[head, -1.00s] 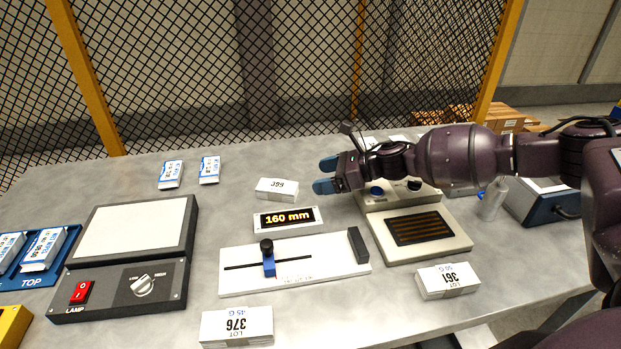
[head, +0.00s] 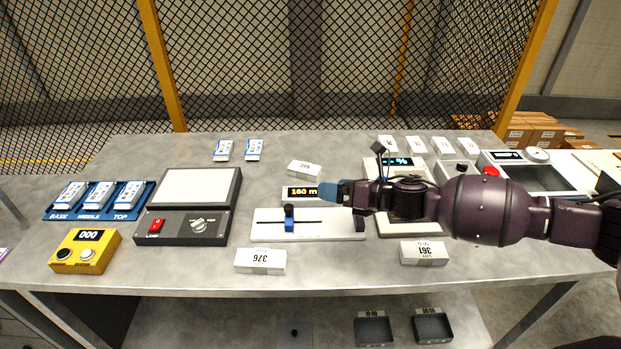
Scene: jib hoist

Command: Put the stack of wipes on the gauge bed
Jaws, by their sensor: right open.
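The gauge bed (head: 268,229) is a white plate with a blue slider, a dark end block and a lit display (head: 299,193) behind it. White stacks with printed numbers lie around it: stack 376 (head: 260,260) in front, stack 361 (head: 424,253) at front right, and a smaller-looking stack (head: 304,168) behind the display. I cannot tell which one the task means. My right gripper (head: 333,193) has blue fingertips, is open and empty, and covers the right end of the display. Nothing lies on the gauge bed's bare plate. My left gripper is out of view.
A lamp panel (head: 180,228), blue tray (head: 57,214) of packets and yellow counter box (head: 85,251) stand left. My right arm partly hides a device (head: 398,227) with a display. A balance-like unit (head: 535,178) stands at right. The table's front strip is mostly clear.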

